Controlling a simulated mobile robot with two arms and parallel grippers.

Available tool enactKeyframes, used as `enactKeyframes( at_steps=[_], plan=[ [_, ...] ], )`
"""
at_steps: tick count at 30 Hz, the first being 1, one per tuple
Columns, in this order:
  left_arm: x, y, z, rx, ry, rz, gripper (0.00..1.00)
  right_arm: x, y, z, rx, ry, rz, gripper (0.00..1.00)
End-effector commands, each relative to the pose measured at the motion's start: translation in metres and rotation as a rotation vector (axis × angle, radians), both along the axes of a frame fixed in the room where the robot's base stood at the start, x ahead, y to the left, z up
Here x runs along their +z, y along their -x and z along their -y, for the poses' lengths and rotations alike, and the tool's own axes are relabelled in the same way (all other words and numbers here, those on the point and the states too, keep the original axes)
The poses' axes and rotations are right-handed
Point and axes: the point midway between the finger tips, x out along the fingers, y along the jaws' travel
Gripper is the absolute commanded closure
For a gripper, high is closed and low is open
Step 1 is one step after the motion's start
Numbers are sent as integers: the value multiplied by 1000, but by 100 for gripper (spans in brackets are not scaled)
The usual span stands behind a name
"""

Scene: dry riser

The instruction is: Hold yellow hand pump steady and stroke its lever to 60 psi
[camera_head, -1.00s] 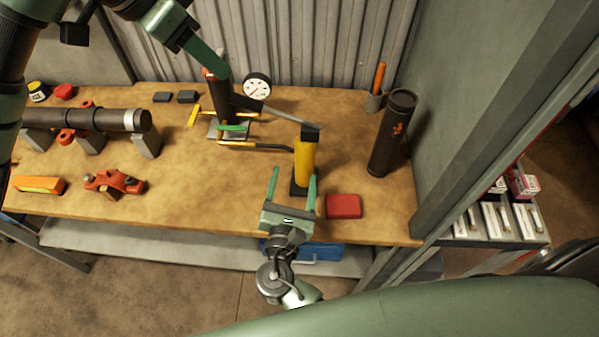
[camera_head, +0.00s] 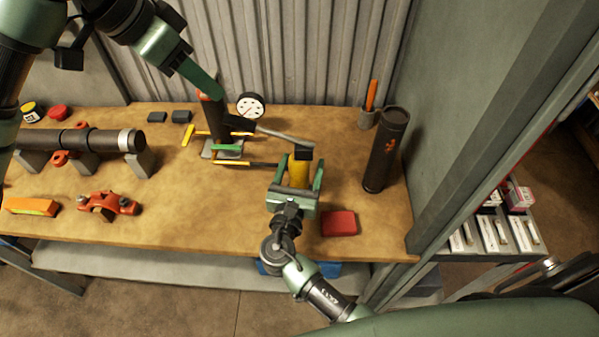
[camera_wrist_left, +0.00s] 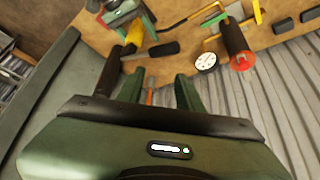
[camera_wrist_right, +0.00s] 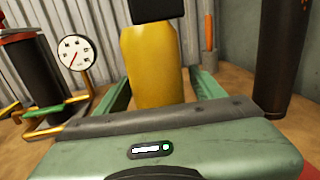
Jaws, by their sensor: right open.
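The yellow hand pump (camera_head: 299,172) stands upright on the bench with a black head. Its grey lever (camera_head: 285,135) slants up to the left and ends in a dark grip (camera_head: 238,122). My right gripper (camera_head: 298,172) is open, with a finger on each side of the yellow body; the right wrist view shows the pump (camera_wrist_right: 152,65) between them. I cannot tell whether they touch it. My left gripper (camera_head: 214,92) is above and left of the grip, apart from it; its fingers show spread in the left wrist view (camera_wrist_left: 158,85). The white pressure gauge (camera_head: 250,105) stands behind; its reading is too small to tell.
A dark riser pipe with a red top (camera_head: 212,115) stands left of the gauge. A tall dark cylinder (camera_head: 385,150) is at right, with a red box (camera_head: 339,223) in front. A horizontal pipe (camera_head: 80,140) and an orange-red tool (camera_head: 108,204) lie left. The front middle of the bench (camera_head: 190,225) is clear.

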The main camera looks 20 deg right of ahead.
Motion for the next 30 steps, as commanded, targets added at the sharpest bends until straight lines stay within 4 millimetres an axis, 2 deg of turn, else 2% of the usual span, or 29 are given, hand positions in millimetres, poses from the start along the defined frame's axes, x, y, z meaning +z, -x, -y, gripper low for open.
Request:
enactKeyframes(
  at_steps=[6,8,12,14,23,24,27,30],
  plan=[
    [0,0,0,0,0,0,64,0,0,0,0,0,0,31],
    [0,0,0,0,0,0,64,0,0,0,0,0,0,45],
    [0,0,0,0,0,0,64,0,0,0,0,0,0,84],
    [0,0,0,0,0,0,64,0,0,0,0,0,0,100],
    [0,0,0,0,0,0,64,0,0,0,0,-1,0,100],
    [0,0,0,-1,0,0,75,0,0,0,0,-1,0,100],
    [0,-1,1,-21,-11,0,100,0,0,0,0,-1,0,100],
    [-3,-6,5,-94,-46,-2,100,0,0,0,0,-1,0,100]
  ],
)
